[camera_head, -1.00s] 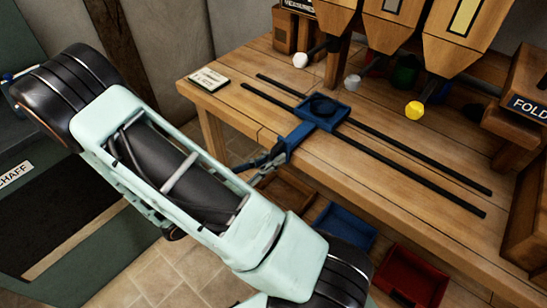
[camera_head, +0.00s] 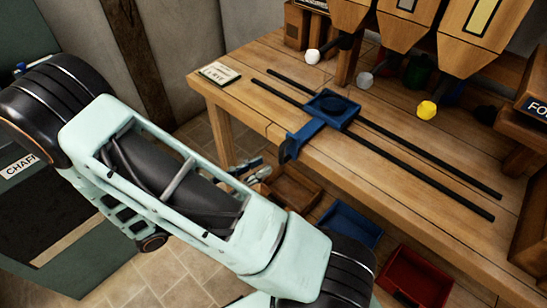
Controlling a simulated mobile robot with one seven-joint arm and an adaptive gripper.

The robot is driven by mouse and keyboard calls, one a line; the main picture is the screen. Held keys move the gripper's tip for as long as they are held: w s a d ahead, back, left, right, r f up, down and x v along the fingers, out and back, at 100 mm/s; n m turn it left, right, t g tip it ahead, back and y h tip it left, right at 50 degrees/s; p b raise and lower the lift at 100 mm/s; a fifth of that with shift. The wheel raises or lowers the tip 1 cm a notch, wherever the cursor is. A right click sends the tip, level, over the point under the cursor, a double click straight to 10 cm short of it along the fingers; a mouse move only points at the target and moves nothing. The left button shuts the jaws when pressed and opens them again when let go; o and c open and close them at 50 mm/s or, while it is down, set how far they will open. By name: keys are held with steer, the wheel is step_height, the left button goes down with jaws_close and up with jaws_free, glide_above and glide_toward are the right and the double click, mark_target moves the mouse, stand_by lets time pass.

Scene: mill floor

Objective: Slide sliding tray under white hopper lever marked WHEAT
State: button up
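The blue sliding tray (camera_head: 338,122) sits on two dark rails, towards their left end. Its round dark cup is on top and its blue handle (camera_head: 291,146) hangs over the table's front edge. The white lever knob (camera_head: 313,56) is behind the tray, slightly left of it, below the leftmost hopper (camera_head: 348,12). No WHEAT marking can be read. My gripper (camera_head: 257,170) is left of and below the handle, apart from it. Its small fingers appear spread with nothing between them; my arm hides part of the wrist.
A grey knob (camera_head: 365,80) and a yellow knob (camera_head: 427,110) stand farther right. The rails (camera_head: 420,158) are clear right of the tray. A card (camera_head: 213,74) lies on the table's left end. Blue (camera_head: 348,223) and red (camera_head: 416,276) bins are below. A CHAFF box (camera_head: 40,210) stands left.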

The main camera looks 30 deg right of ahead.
steer(key=shift+s+a, duration=0.2)
steer(key=shift+a, duration=0.95)
steer(key=shift+s+a, duration=0.15)
steer(key=shift+a, duration=1)
